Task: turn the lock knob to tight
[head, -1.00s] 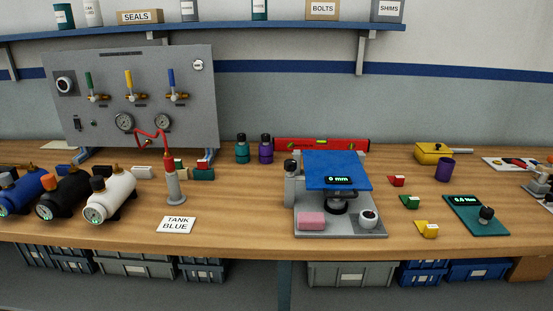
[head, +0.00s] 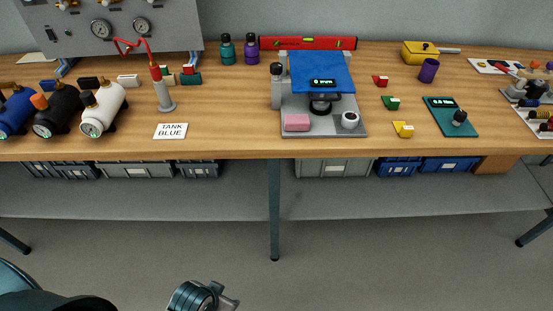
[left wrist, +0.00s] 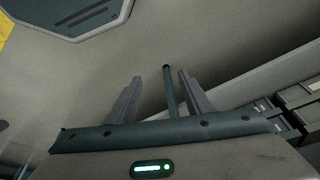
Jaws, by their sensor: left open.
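The test rig stands on the bench with a grey base (head: 325,130) and a blue plate (head: 320,72) reading 0 mm. A white round knob with a dark centre (head: 350,120) sits at the base's front right corner. A grey post with a black top (head: 277,85) stands at its left. No visible label tells which is the lock knob. My left gripper (head: 228,297) is low in front of the bench, far from the rig. In the left wrist view its fingers (left wrist: 160,76) are apart with nothing held. My right gripper is out of view.
Tanks and a TANK BLUE card (head: 171,131) are left. The bench's front edge and a leg (head: 274,210) stand between gripper and rig.

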